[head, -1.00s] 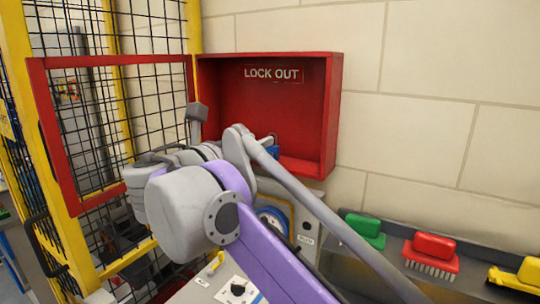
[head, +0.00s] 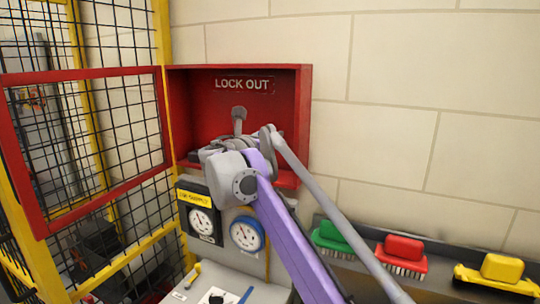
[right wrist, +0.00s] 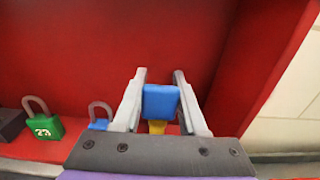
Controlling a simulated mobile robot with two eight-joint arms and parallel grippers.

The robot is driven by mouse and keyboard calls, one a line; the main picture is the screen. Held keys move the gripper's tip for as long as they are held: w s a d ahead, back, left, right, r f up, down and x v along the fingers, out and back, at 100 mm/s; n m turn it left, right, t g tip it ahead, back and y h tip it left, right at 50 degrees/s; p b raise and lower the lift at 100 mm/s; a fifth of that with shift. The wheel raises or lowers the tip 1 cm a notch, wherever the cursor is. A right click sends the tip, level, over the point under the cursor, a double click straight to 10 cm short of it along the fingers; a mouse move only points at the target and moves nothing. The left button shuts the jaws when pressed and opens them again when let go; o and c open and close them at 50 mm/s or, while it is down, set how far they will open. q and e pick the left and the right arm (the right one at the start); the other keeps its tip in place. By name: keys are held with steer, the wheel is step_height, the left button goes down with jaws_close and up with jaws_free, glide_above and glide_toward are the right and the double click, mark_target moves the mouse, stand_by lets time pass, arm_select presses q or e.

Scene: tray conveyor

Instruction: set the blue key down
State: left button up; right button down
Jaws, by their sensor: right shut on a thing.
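In the right wrist view, my right gripper (right wrist: 160,76) is shut on the blue key (right wrist: 161,101), whose blue block-shaped head sits between the two fingers. A yellow part shows just below the blue head. The fingers are inside the open red lock out box (head: 304,110), with its red back wall behind them. I cannot tell whether the key touches the box floor. In the head view, my own arm hides the key and the fingertips. My left gripper is in neither view.
A green padlock (right wrist: 43,126) and a blue padlock (right wrist: 99,114) stand left of the gripper in the box, with a dark block (right wrist: 11,124) farther left. The box's red mesh door (head: 165,120) stands open to the left. Gauges (head: 246,233) are below; brushes (head: 401,252) lie right.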

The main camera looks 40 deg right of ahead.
steer(key=shift+f, duration=0.7)
steer(key=shift+s+a+f, duration=0.1)
steer(key=shift+s, duration=0.15)
step_height(320, 180, down, 3)
steer(key=shift+f+b, duration=0.2)
steer(key=shift+b, duration=0.1)
steer(key=shift+w+d+f, duration=0.1)
steer(key=shift+d+f, duration=0.1)
steer(key=shift+f, duration=0.05)
steer(key=shift+f, duration=0.1)
steer(key=shift+c, duration=2.3)
jaws_free()
